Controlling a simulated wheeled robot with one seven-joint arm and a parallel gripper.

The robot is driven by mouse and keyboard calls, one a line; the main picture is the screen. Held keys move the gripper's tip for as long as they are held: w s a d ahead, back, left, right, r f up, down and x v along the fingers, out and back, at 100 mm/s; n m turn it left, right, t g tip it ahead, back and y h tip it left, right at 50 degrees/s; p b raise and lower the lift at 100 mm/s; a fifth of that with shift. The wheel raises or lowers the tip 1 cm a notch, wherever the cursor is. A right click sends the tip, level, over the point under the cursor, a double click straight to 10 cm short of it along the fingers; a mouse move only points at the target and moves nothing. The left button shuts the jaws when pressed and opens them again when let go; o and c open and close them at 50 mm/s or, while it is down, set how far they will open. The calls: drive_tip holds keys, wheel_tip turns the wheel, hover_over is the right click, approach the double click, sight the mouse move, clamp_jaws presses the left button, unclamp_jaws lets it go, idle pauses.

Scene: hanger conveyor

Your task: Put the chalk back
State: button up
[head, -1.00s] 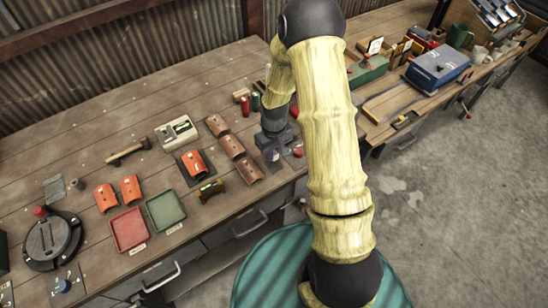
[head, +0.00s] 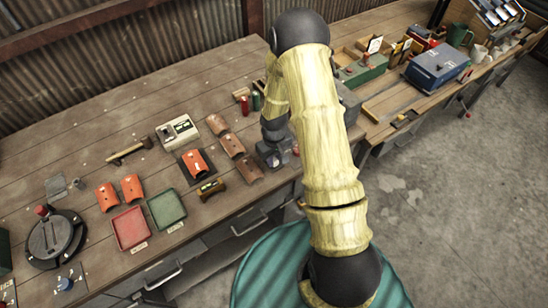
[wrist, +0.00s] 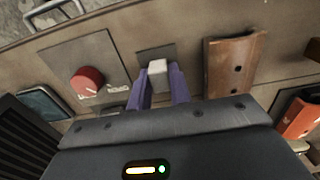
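The chalk (wrist: 158,70) is a small pale block between the two purple fingertips of my gripper (wrist: 158,88) in the wrist view. The fingers lie against both its sides, so the gripper looks shut on it. A dark square patch (wrist: 142,52) on the bench shows just behind the chalk; I cannot tell whether the chalk touches it. In the head view my gripper (head: 275,158) points down near the bench's front edge, right of the brown curved tiles (head: 232,146).
A red knob (wrist: 88,80) on a grey plate (wrist: 67,62) is left of the fingers in the wrist view. A brown tile (wrist: 231,68) lies close on the right. Red (head: 131,228) and green (head: 166,209) trays and a hammer (head: 128,153) lie further left on the bench.

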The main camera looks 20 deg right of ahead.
sight(274, 159)
drive_tip(key=o, duration=0.4)
wheel_tip(274, 159, up, 12)
drive_tip(key=b, duration=0.2)
drive_tip(key=shift+r, duration=0.15)
idle(0.3)
idle(0.4)
drive_tip(key=s+r+m+t, duration=0.2)
drive_tip(key=s+r+m, duration=0.1)
drive_tip(key=s+r, duration=0.7)
drive_tip(key=s, duration=0.4)
drive_tip(key=shift+s+r+m+t, duration=0.2)
drive_tip(key=shift+r+m+t, duration=0.1)
drive_tip(key=shift+r, duration=0.1)
